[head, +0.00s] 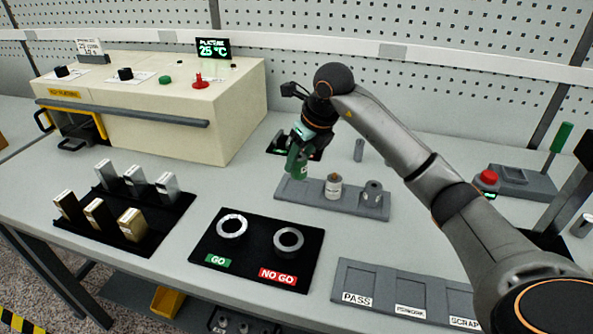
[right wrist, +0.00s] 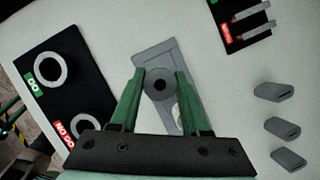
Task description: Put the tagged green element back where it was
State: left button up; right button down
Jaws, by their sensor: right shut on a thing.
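My right gripper (head: 297,164) has green fingers and is shut on a round element, above the left end of a small grey rack (head: 325,204). In the right wrist view the held element (right wrist: 160,73) is a grey disc with a dark centre, between the fingertips. Its side, and any green colour or tag, is hidden or too small to tell. I cannot tell whether it touches the rack, which also shows in the wrist view (right wrist: 150,55). A cream-topped cylinder (head: 333,187) stands mid-rack and a grey piece (head: 372,194) at its right end. My left gripper is not in view.
A black GO/NO GO mat (head: 255,258) with two rings lies in front. A black mat (head: 158,218) with several blocks is left of it. A tray (head: 400,290) marked PASS and SCRAP is at front right. A cream machine (head: 225,115) stands behind left.

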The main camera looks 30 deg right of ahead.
aim_at(296, 172)
jog(key=shift+w+d+f, duration=0.15)
jog(key=shift+w+f, duration=0.55)
jog(key=shift+f, duration=0.2)
notch_tip(296, 172, down, 3)
jog(key=shift+w+d+f, duration=0.1)
jog(key=shift+f, duration=0.1)
jog(key=shift+f, duration=0.1)
jog(key=shift+c, duration=1.9)
grip_release()
